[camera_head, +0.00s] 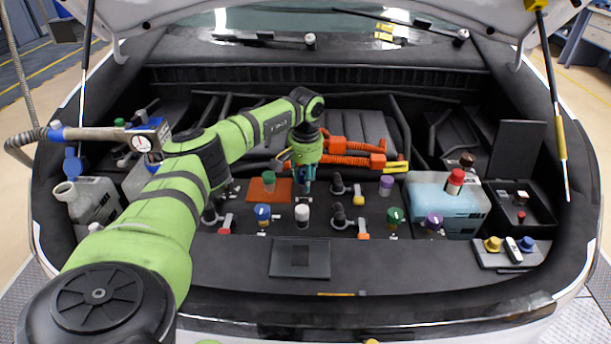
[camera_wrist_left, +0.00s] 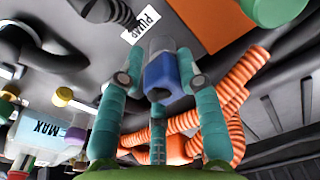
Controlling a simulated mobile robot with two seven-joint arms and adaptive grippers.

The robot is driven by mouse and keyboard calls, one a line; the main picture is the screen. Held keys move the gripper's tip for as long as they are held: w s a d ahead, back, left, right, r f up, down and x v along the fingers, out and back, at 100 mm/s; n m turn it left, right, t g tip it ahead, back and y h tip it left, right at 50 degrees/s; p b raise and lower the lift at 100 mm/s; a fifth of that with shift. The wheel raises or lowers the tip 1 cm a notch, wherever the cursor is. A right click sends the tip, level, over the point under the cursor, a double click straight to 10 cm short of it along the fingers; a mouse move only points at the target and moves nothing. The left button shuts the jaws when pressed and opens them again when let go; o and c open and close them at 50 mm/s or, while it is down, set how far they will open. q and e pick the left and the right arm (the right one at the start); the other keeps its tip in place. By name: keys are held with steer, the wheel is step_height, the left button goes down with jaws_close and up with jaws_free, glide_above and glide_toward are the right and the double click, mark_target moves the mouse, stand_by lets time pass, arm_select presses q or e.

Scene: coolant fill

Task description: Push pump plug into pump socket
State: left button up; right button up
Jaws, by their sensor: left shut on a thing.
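My left gripper (camera_head: 306,184) reaches down over the middle of the engine bay. In the left wrist view its teal fingers (camera_wrist_left: 160,88) are shut on the pump plug (camera_wrist_left: 163,74), a blue block. A grey housing (camera_wrist_left: 162,46) sits directly beyond the plug, under a white label (camera_wrist_left: 141,24) reading PUMP, and looks like the pump socket. Plug and housing look lined up and close together; I cannot tell whether they are fully joined. In the head view the gripper hides the plug and socket. My right gripper is not in view.
Orange corrugated hoses (camera_head: 352,153) run right behind the gripper. An orange plate (camera_head: 262,196) lies to its left. A light-blue coolant tank (camera_head: 435,200) with a red cap is at the right.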

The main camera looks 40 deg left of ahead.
arm_select(q)
steer(key=shift+f, duration=0.25)
steer(key=o, duration=1)
steer(key=r, duration=1.2)
steer(key=shift+s+d, duration=0.25)
